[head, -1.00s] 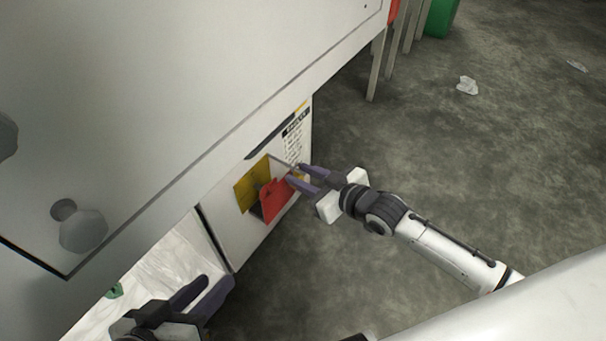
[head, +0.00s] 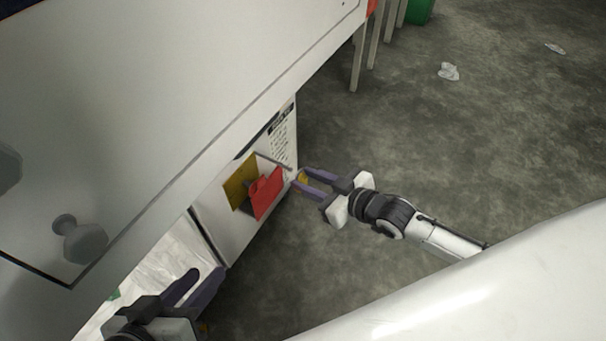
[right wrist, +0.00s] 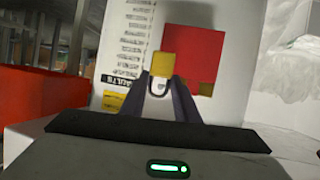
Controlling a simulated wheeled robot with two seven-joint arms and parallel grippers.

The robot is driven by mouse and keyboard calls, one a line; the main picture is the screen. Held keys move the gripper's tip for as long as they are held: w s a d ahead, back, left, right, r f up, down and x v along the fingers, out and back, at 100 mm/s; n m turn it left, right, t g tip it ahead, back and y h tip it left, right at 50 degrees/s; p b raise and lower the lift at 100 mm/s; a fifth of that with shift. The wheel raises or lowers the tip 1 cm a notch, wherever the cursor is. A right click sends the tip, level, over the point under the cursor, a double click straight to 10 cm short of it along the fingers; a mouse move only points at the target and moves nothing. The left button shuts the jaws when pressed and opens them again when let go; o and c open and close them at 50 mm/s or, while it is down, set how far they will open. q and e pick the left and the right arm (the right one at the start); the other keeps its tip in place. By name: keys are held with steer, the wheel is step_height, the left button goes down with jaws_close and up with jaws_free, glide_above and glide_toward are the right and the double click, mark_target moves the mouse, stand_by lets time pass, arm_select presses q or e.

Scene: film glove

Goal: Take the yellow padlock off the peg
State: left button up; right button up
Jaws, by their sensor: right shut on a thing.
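The yellow padlock (head: 302,178) is between the purple fingertips of my right gripper (head: 300,179), which is shut on it. The right wrist view shows its square yellow body (right wrist: 163,65) and a grey shackle (right wrist: 157,87) between the fingers. The thin peg (head: 277,161) sticks out from the white panel. In the head view the padlock is just beyond the peg's tip and looks apart from it. My left gripper (head: 207,272) is at the lower left, open and empty, away from the padlock.
A red block (head: 268,192) and a yellow-brown plate (head: 239,182) are on the panel, close left of my right gripper. A white overhanging surface (head: 190,80) with a grey knob (head: 82,240) covers the upper left. The grey floor (head: 430,130) to the right is mostly clear.

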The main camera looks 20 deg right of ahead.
steer(key=shift+s+d+p, duration=0.5)
steer(key=shift+s+d, duration=0.25)
steer(key=shift+s, duration=0.2)
steer(key=shift+r, duration=0.1)
